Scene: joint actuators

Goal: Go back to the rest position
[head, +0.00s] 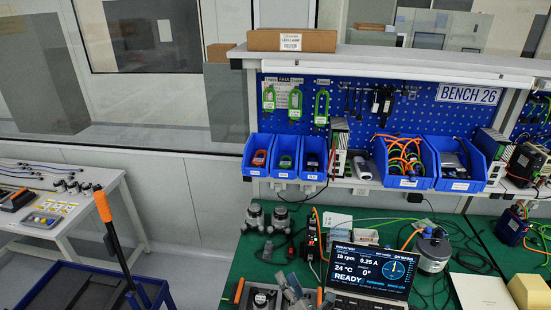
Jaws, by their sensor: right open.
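My right gripper (289,283) shows at the bottom middle of the head view, low over the green bench top (232,268). Its grey fingers point up the picture, just left of the laptop-like display (370,272). The fingers are apart, with nothing seen between them. The rest of my right arm is cut off by the lower edge. My left gripper is not in view.
Grey actuator units (252,215) stand on the bench behind the gripper. A silver cylindrical motor (434,250) stands right of the display, among loose cables. Blue bins (257,155) line the shelf below the pegboard. A cart with an orange handle (103,207) stands left.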

